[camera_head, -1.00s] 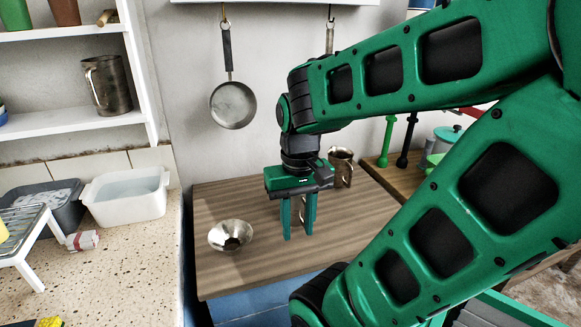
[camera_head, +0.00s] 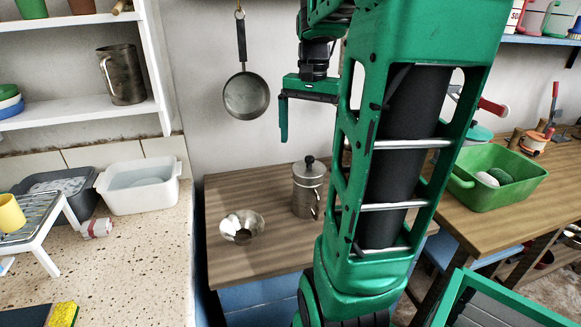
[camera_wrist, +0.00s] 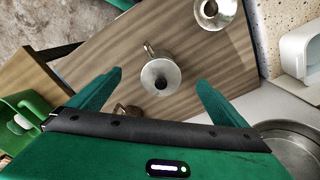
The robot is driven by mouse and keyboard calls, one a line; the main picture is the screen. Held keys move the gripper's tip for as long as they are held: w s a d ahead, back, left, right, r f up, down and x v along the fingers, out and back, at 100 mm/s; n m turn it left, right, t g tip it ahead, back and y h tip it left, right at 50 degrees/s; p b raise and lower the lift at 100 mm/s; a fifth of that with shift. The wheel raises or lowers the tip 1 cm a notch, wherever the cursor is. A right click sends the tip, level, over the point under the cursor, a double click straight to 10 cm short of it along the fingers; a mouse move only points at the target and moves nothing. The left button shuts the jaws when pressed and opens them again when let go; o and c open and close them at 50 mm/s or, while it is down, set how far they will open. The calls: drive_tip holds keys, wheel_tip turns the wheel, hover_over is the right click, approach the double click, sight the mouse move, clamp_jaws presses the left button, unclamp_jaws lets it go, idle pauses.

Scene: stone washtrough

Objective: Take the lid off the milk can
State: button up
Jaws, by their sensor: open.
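The milk can (camera_head: 309,195) is a dull metal can with a side handle. It stands upright on the wooden table. Its lid (camera_head: 309,167) with a dark round knob sits on top. In the wrist view the lid (camera_wrist: 160,77) shows from above, between and beyond my fingertips. My gripper (camera_wrist: 160,78) is open and empty, with its fingers pointing down. In the head view my gripper (camera_head: 311,122) hangs above the can, apart from it. One finger shows there; my arm hides the other.
A flared metal bowl (camera_head: 242,226) stands left of the can. A metal jug (camera_wrist: 127,110) shows partly behind my gripper in the wrist view. A pan (camera_head: 246,96) hangs on the wall. A green basin (camera_head: 500,176) stands on the right-hand table. Bare tabletop lies in front of the can.

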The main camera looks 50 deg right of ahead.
sight(309, 157)
drive_tip(key=d, duration=0.1)
drive_tip(key=w+d+r+m, duration=0.1)
drive_tip(key=d, duration=0.1)
drive_tip(key=shift+w+r, duration=0.1)
drive_tip(key=shift+r, duration=0.05)
drive_tip(key=shift+w+d+f, duration=0.1)
drive_tip(key=shift+d+f, duration=0.1)
drive_tip(key=shift+f, duration=0.1)
wheel_tip(309, 157, down, 5)
drive_tip(key=shift+r, duration=0.15)
drive_tip(key=shift+w+a+f, duration=0.1)
drive_tip(key=shift+w+f, duration=0.1)
drive_tip(key=shift+f, duration=1.1)
drive_tip(key=shift+w+a+f, duration=0.1)
drive_tip(key=shift+w+f, duration=0.1)
drive_tip(key=shift+f, duration=1.1)
drive_tip(key=shift+c, duration=0.2)
drive_tip(key=c, duration=1.1)
